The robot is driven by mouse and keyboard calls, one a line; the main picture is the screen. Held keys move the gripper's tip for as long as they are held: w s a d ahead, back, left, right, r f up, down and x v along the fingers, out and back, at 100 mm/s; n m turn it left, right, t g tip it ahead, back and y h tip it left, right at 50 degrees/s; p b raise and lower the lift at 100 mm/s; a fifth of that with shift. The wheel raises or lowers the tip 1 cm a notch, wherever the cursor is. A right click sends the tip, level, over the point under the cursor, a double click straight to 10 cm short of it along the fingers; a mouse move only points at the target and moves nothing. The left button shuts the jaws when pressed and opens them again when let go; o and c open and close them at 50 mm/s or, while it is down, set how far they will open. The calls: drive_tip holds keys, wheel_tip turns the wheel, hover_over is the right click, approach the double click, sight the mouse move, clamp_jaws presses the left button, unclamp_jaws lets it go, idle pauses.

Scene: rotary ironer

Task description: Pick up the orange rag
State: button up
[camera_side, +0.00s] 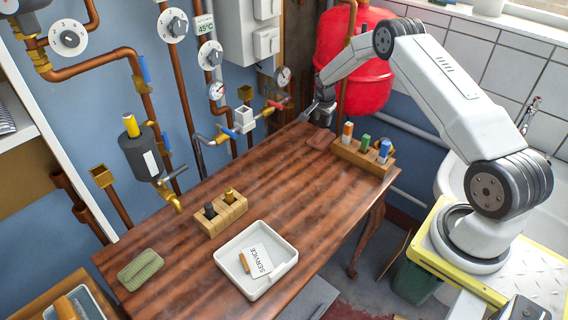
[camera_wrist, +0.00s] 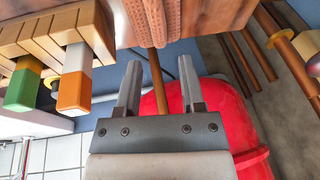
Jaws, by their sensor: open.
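The orange rag (camera_side: 320,139), reddish-brown in this light, lies flat near the back edge of the wooden table (camera_side: 305,185), left of a block of coloured handles. In the wrist view the ribbed rag (camera_wrist: 154,18) is at the top centre, just beyond the fingertips. My gripper (camera_side: 312,113) is at the table's back edge, beside the rag and apart from it as far as I can tell. In the wrist view my gripper (camera_wrist: 161,66) has its two fingers spread, with nothing held between them.
The wooden block with orange, green and blue handles (camera_side: 362,158) stands close right of the rag. A red tank (camera_side: 350,65) and copper pipes (camera_side: 183,75) are behind the table. A green cloth (camera_side: 140,269), white tray (camera_side: 246,288) and another wooden block (camera_side: 221,215) lie farther forward. The middle table is clear.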

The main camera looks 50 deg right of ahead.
sight(323, 133)
drive_tip(key=shift+x, duration=1.3)
drive_tip(key=shift+f, duration=0.1)
drive_tip(key=shift+x, duration=2.5)
drive_tip(key=shift+s+d, duration=0.1)
drive_tip(key=shift+s, duration=0.1)
clamp_jaws()
